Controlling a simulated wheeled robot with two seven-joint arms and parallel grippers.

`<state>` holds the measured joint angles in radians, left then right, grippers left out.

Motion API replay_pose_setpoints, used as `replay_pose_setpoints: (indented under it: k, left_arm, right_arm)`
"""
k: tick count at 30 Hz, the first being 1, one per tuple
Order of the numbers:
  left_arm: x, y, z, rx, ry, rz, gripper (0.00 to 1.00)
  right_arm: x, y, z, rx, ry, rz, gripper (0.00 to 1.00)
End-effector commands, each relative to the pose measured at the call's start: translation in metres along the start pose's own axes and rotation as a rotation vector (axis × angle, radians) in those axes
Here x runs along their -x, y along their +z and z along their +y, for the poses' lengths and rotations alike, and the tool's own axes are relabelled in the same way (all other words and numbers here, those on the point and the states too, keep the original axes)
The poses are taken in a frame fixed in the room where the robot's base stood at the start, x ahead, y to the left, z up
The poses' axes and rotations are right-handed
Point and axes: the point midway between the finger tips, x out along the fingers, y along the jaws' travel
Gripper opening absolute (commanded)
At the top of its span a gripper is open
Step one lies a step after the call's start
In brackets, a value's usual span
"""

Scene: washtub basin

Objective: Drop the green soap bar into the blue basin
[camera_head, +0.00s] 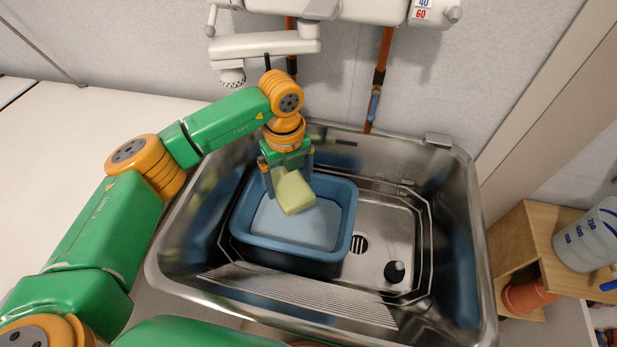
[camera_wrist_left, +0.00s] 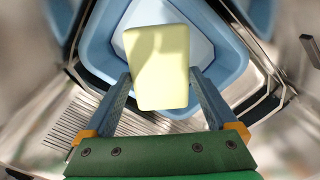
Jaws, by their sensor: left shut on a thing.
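The pale green soap bar (camera_head: 295,194) is held between the fingers of my left gripper (camera_head: 287,178). It also shows large in the left wrist view (camera_wrist_left: 158,66), between the two fingers (camera_wrist_left: 160,98). The blue basin (camera_head: 293,251) stands in the left part of the metal sink, with its pale inside floor visible. In the head view the soap bar overlaps the basin's opening, and in the wrist view the basin (camera_wrist_left: 232,62) lies beyond it. My right gripper is not in view; a green part at the bottom edge is mine.
The metal sink (camera_head: 468,220) surrounds the basin, with a wire rack, a drain (camera_head: 358,244) and a black stopper (camera_head: 395,271) to the right of the basin. A white tap unit (camera_head: 265,42) hangs on the back wall above. A wooden shelf (camera_head: 515,245) with a jug (camera_head: 590,237) stands at the right.

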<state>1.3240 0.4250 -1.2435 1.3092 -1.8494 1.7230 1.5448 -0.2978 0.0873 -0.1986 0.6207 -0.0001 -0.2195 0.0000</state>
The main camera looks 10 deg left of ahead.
Motion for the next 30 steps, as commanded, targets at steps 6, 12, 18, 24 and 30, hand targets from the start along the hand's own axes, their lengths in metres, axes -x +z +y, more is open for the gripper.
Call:
replay_pose_setpoints:
  k: [6, 12, 18, 24, 30]
  left_arm:
    - [-0.021, 0.001, 0.001, 0.007, 0.001, 0.001, 0.09]
    - [-0.054, 0.001, 0.001, 0.005, 0.000, 0.002, 0.09]
    - [-0.062, 0.001, 0.001, 0.004, -0.001, 0.001, 0.09]
    - [-0.060, 0.001, 0.001, 0.004, -0.001, 0.001, 1.00]
    - [-0.060, 0.001, 0.001, 0.004, 0.000, 0.001, 1.00]
  right_arm:
    - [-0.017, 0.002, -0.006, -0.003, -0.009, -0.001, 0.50]
    - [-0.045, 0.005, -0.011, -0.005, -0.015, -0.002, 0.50]
    - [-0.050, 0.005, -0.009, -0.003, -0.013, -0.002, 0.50]
    - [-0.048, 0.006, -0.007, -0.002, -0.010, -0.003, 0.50]
    - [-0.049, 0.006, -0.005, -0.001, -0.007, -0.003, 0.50]
